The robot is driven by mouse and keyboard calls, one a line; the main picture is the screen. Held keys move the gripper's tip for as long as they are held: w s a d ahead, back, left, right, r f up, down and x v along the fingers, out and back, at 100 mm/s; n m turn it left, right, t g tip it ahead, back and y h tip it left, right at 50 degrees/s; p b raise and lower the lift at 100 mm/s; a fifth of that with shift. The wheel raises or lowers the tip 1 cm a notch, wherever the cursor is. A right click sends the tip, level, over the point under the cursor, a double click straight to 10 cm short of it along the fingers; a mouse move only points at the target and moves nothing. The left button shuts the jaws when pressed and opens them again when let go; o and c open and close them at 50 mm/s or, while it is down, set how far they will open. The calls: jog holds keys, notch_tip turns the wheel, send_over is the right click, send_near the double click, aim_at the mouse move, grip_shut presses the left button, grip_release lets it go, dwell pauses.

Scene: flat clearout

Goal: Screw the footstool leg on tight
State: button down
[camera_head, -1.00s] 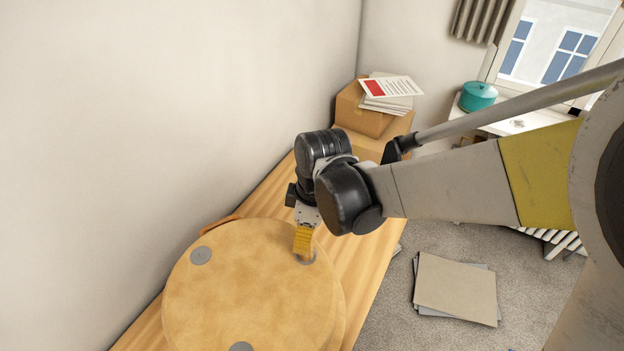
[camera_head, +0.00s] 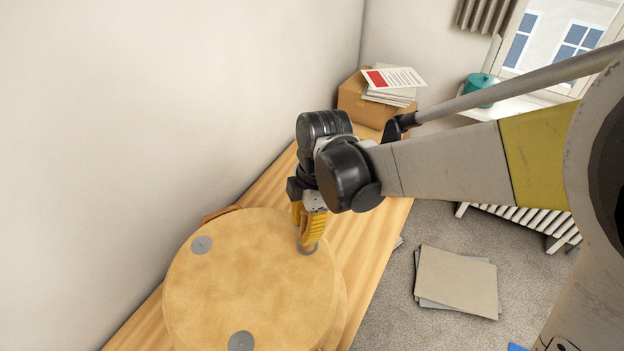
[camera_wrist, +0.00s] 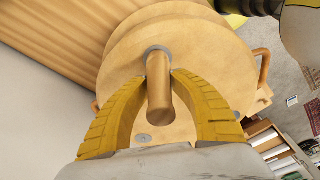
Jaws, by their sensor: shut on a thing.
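The footstool (camera_head: 245,285) is a round tan padded seat lying with grey round plates facing up. It also shows in the wrist view (camera_wrist: 215,65). The wooden leg (camera_wrist: 159,88) stands on one grey plate (camera_wrist: 157,50), its foot at the plate's middle. My gripper (camera_wrist: 158,76) is shut on the leg, with yellow fingers on both sides near its base. Two other plates, left (camera_head: 202,245) and front (camera_head: 241,341), are bare.
The footstool lies on a wooden bench (camera_head: 372,240) along the wall. A cardboard box (camera_head: 360,109) with papers (camera_head: 393,77) stands at the bench's far end. Flat boards (camera_head: 457,280) lie on the carpet at right. Books (camera_wrist: 265,140) show low right in the wrist view.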

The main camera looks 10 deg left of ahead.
jog(key=shift+n, duration=0.3)
jog(key=c, duration=1)
grip_release()
jog(key=r, duration=0.4)
jog(key=d+r, duration=0.1)
jog(key=r, duration=0.3)
jog(key=w+r, duration=0.1)
jog(key=r, duration=0.3)
jog(key=shift+d, duration=0.35)
jog(key=s+d+f+m+t+b, duration=0.2)
jog(key=d+f+m+b, duration=0.1)
jog(key=d+m, duration=0.5)
jog(key=s+d+f+m+t+h+b, duration=0.1)
jog(key=s+d+f+m+t+b, duration=0.1)
jog(key=d+m, duration=0.6)
jog(key=s+d+f+m+t+b, duration=0.2)
jog(key=d+f+m+t+b, duration=0.2)
jog(key=d+m, duration=0.4)
jog(key=shift+d+f+h+b, duration=0.2)
jog(key=shift+f+h+b, duration=0.1)
jog(key=shift+f+b, duration=0.2)
